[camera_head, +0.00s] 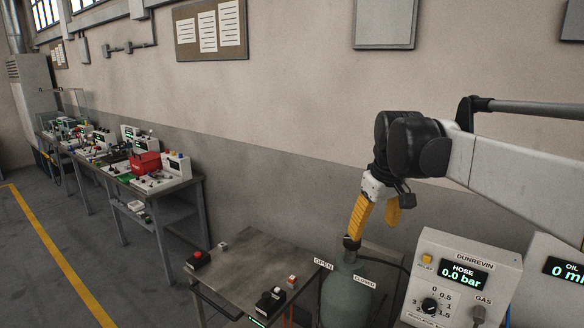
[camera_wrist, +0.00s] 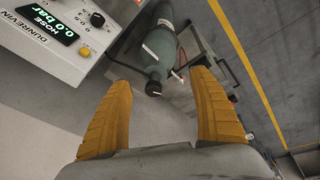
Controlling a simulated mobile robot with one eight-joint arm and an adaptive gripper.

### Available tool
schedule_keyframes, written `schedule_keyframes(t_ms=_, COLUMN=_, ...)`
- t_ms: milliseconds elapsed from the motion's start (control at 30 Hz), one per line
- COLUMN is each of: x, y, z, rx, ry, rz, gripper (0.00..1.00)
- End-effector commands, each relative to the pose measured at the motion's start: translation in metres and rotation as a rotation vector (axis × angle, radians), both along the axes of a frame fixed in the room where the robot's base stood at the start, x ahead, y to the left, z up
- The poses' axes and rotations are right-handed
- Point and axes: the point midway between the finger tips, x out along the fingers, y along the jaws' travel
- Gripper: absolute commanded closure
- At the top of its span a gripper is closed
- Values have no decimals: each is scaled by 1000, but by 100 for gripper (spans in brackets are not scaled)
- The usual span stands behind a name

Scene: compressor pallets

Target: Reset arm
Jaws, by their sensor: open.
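My gripper (camera_head: 372,222) hangs from my white and black arm near the centre right of the head view, its yellow fingers pointing down. In the wrist view my gripper (camera_wrist: 155,108) shows both yellow fingers spread wide with nothing between them. A green gas cylinder (camera_head: 345,290) stands below it, with OPEN and CLOSED labels near its dark top. The lower fingertip overlaps the cylinder's top in the head view. In the wrist view the cylinder (camera_wrist: 161,47) lies beyond the fingers, and they look apart from it.
A DUNREVIN panel (camera_head: 462,277) reading HOSE 0.0 bar stands right of the cylinder. A metal cart (camera_head: 245,262) with small boxes and a red button is to its left. A long bench (camera_head: 182,186) with devices lines the wall. Floor beyond the yellow line (camera_head: 62,255) is clear.

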Motion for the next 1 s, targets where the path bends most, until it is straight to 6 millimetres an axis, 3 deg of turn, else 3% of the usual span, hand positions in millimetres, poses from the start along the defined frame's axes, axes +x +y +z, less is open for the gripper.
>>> schedule_keyframes(t_ms=33, x=-25, y=0, z=-13, rx=8, ry=-26, rz=-26, gripper=29)
schedule_keyframes(t_ms=167, x=-84, y=0, z=-37, rx=37, ry=-100, rz=-105, gripper=29)
schedule_keyframes(t_ms=300, x=-146, y=0, z=-79, rx=74, ry=-178, rz=-187, gripper=29)
schedule_keyframes(t_ms=500, x=-216, y=0, z=-147, rx=128, ry=-274, rz=-282, gripper=29)
schedule_keyframes(t_ms=700, x=-246, y=0, z=-185, rx=160, ry=-321, rz=-329, gripper=29)
schedule_keyframes(t_ms=1000, x=-249, y=0, z=-188, rx=165, ry=-328, rz=-337, gripper=29)
